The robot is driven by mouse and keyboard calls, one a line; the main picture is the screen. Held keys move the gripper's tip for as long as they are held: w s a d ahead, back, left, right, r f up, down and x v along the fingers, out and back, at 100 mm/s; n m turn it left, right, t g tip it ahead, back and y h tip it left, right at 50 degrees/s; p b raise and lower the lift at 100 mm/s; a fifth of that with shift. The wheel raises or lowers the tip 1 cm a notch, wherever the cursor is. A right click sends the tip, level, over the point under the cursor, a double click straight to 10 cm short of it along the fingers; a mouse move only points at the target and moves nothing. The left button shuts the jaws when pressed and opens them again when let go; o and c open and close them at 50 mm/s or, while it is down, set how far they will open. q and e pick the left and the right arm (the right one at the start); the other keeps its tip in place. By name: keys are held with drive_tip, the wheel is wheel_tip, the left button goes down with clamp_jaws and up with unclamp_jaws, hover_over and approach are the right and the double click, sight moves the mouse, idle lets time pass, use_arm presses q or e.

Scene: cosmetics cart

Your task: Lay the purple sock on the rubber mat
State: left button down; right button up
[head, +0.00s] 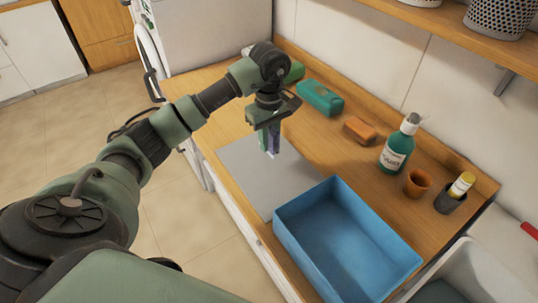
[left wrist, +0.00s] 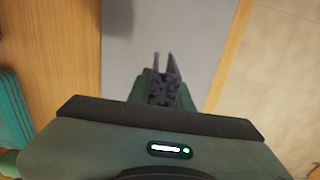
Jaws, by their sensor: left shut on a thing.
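The rubber mat (head: 240,163) is a flat grey sheet on the wooden counter, and it also shows in the left wrist view (left wrist: 150,25). My left gripper (head: 269,148) points down over the mat and is shut on the purple sock (head: 276,140). In the left wrist view the dark, patterned purple sock (left wrist: 163,90) sits between the green fingers, with the grey mat behind it. The fingers hide part of the sock. I cannot tell whether its lower end touches the mat. My right gripper is not in view.
A blue bin (head: 347,202) stands against the mat's near right side. Along the wall are a teal case (head: 320,98), an orange block (head: 360,129), a green pump bottle (head: 397,150), an orange cup (head: 417,183) and a dark cup (head: 448,202). A sink (head: 470,275) is at lower right.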

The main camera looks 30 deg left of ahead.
sight(270, 166)
use_arm(q)
drive_tip(key=shift+f, duration=0.7)
drive_tip(key=shift+f+p, duration=0.3)
drive_tip(key=shift+f, duration=0.65)
wheel_tip(270, 166, down, 4)
drive_tip(key=shift+r+p, duration=0.2)
drive_tip(key=shift+p, duration=0.25)
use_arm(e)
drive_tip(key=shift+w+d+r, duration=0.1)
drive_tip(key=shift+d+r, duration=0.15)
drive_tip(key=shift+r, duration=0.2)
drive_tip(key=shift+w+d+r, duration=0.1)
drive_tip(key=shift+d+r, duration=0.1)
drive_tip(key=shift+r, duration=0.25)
use_arm(q)
drive_tip(key=shift+f, duration=0.1)
drive_tip(key=c, duration=1.3)
unclamp_jaws()
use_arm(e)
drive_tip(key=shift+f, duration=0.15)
